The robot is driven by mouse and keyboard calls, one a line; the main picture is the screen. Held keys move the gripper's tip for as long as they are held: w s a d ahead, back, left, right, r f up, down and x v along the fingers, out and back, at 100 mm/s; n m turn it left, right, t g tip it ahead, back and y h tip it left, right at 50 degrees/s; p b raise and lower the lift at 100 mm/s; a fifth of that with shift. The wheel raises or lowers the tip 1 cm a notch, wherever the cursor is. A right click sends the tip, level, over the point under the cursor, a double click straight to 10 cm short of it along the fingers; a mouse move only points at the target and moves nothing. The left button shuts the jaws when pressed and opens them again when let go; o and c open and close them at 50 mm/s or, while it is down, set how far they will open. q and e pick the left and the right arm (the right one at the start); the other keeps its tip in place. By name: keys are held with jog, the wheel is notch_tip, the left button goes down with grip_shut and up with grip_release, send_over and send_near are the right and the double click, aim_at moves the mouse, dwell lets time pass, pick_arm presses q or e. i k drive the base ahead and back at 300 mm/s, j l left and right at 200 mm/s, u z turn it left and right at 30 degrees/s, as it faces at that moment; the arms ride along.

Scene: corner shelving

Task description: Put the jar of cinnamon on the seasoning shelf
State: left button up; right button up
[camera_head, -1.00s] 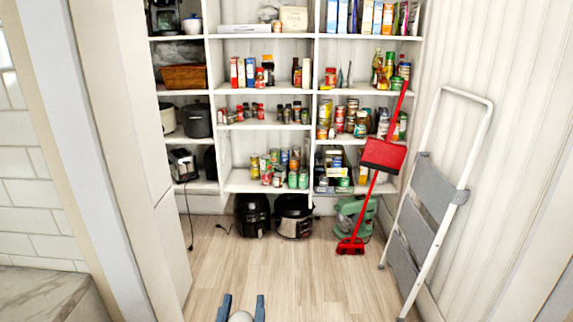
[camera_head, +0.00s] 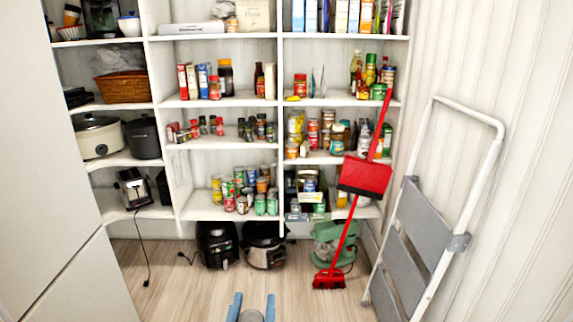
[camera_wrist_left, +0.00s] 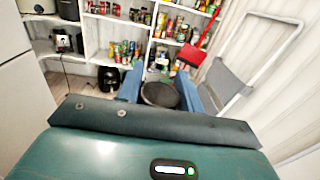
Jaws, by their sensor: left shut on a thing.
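My left gripper (camera_head: 252,307) shows at the bottom edge of the head view, with its two blue fingers pointing toward the shelves. It is shut on the jar of cinnamon (camera_head: 250,317), of which only the round top shows there. In the left wrist view the jar's dark round lid (camera_wrist_left: 160,94) sits between the blue fingers; its label is hidden. The seasoning shelf (camera_head: 222,143) is the middle board with small spice jars in two groups, red-topped ones at left and dark-topped ones at right. The gripper is well in front of it. My right gripper is not in view.
A red broom (camera_head: 364,178) leans against the right shelves, and a folded step ladder (camera_head: 415,240) leans on the right wall. Black cookers (camera_head: 264,246) and a green mixer (camera_head: 333,242) stand on the floor.

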aim_at(204, 142)
jog(key=i+j+z, duration=0.1)
jog(key=i, duration=0.55)
jog(key=i+j, duration=0.1)
jog(key=i, duration=0.55)
jog(key=i+j+z, duration=0.2)
jog(key=i+j, duration=0.7)
jog(key=j, duration=0.2)
jog(key=i+j, duration=0.15)
jog(key=j, duration=0.25)
jog(key=i+j, duration=0.2)
jog(key=j, duration=0.2)
jog(key=i+j, duration=0.15)
jog(key=j, duration=0.2)
jog(key=i+j+z, duration=0.1)
jog(key=j, duration=0.3)
jog(key=i, duration=0.1)
